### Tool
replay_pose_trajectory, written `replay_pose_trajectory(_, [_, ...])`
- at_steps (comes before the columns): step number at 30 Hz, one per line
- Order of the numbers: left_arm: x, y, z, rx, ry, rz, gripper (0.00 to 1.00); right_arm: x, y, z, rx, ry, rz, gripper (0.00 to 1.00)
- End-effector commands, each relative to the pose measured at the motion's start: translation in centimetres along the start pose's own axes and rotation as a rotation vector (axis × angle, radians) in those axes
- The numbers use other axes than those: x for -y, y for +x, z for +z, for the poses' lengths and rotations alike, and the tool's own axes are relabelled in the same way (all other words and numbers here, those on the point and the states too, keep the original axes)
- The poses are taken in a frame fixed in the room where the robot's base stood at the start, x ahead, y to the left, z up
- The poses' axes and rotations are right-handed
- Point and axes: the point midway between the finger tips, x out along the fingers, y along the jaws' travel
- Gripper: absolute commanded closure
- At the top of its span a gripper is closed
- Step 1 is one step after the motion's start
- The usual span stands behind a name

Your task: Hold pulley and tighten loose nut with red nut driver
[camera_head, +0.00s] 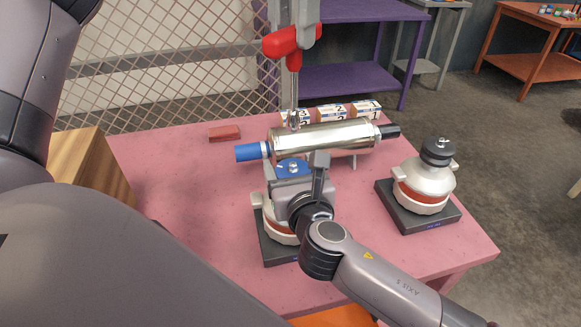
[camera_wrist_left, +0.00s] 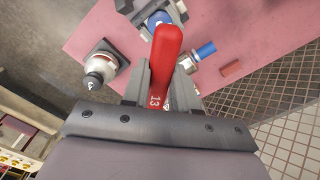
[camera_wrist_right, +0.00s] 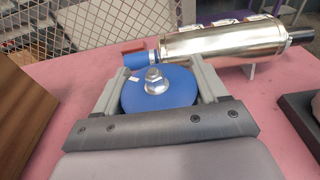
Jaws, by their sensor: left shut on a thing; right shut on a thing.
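The red nut driver (camera_head: 290,45) is held upright in my left gripper (camera_head: 292,28), its metal shaft pointing down. In the head view the shaft's lower end overlaps the back of the silver cylinder, so its exact height is unclear. In the left wrist view the red handle (camera_wrist_left: 166,60) sits between both fingers. My right gripper (camera_head: 292,183) is shut on the blue pulley (camera_head: 293,167) from both sides. The right wrist view shows the pulley (camera_wrist_right: 158,92) with a silver nut (camera_wrist_right: 154,80) standing at its centre. The driver is apart from this nut.
A silver cylinder (camera_head: 325,137) with a blue end lies behind the pulley. A second pump-like unit (camera_head: 425,180) on a dark base stands at right. Three small boxes (camera_head: 330,114) and a red block (camera_head: 225,133) are at the back. The table's (camera_head: 180,190) left part is clear.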

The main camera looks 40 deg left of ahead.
Motion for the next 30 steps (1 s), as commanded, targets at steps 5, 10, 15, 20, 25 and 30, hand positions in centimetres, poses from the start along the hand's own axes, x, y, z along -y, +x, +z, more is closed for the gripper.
replay_pose_trajectory(5, [0.0, -0.6, 0.0, -0.001, 0.000, 0.000, 1.00, 0.1, 0.0, -0.3, -0.005, -0.001, -0.002, 1.00])
replay_pose_trajectory(10, [0.0, -0.5, 0.0, -0.001, 0.000, 0.001, 1.00, 0.1, 0.0, -0.3, -0.005, -0.001, -0.002, 0.25])
replay_pose_trajectory(15, [0.0, -0.5, 0.0, -0.001, 0.000, 0.001, 1.00, 0.1, 0.0, -0.2, -0.003, -0.001, -0.001, 0.00])
replay_pose_trajectory(20, [0.0, -0.5, 0.0, -0.001, 0.000, 0.001, 1.00, 0.0, 0.0, -0.1, -0.001, 0.000, 0.000, 0.00])
replay_pose_trajectory(25, [0.0, -0.4, 0.0, -0.001, 0.000, 0.001, 1.00, 0.0, -0.7, -0.1, 0.000, 0.000, 0.001, 0.00])
replay_pose_trajectory(30, [0.0, -0.2, 0.0, -0.001, 0.000, 0.001, 1.00, 0.0, -2.3, -0.2, -0.001, 0.000, 0.001, 0.00])
